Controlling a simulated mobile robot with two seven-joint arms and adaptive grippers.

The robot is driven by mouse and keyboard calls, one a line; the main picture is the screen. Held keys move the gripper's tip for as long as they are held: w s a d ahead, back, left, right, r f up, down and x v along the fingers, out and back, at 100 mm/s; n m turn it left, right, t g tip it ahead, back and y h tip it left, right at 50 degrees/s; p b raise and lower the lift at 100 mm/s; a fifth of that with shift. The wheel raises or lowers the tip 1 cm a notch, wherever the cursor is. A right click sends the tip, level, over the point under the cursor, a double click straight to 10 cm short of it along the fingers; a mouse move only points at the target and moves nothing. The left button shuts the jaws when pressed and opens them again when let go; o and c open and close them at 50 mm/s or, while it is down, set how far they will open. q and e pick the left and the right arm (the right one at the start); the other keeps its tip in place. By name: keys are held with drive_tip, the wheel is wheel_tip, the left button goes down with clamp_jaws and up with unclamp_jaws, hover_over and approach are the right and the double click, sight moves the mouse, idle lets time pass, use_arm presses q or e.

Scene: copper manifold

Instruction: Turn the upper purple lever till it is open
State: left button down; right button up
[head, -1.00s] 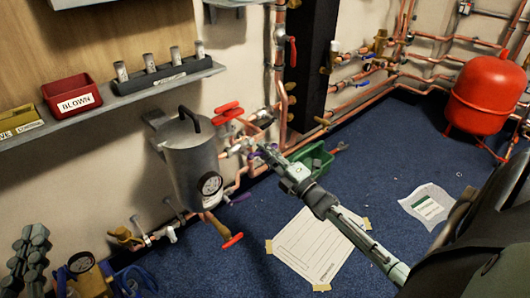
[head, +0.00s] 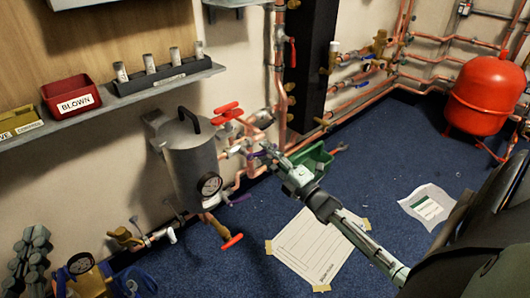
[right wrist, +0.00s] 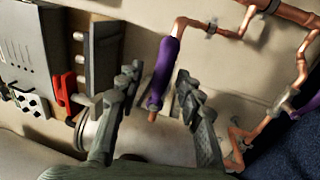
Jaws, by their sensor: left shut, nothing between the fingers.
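A purple lever (right wrist: 166,68) on the copper pipework lies between the spread fingers of my right gripper (right wrist: 158,85) in the right wrist view. I cannot tell whether either finger touches it. In the head view my right gripper (head: 271,153) is at the pipes right of the grey tank, covering part of the upper purple lever (head: 260,155). Another purple lever (head: 240,198) sits lower, beside the tank's gauge. One more purple part (right wrist: 285,102) shows at the right of the wrist view. My left gripper (head: 32,258) is shut and empty at the lower left.
The grey tank (head: 185,150) stands left of the levers, with red handles (head: 227,112) above the pipes. A green bin (head: 314,158) lies behind my right gripper. A shelf (head: 150,92) runs along the wall. Papers (head: 318,248) lie on the blue floor, which is otherwise largely clear.

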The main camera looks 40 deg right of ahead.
drive_tip(key=a+v, duration=0.1)
drive_tip(key=v, duration=0.9)
drive_tip(key=shift+s+d, duration=0.4)
drive_tip(key=shift+d, duration=0.1)
drive_tip(key=shift+f, duration=0.1)
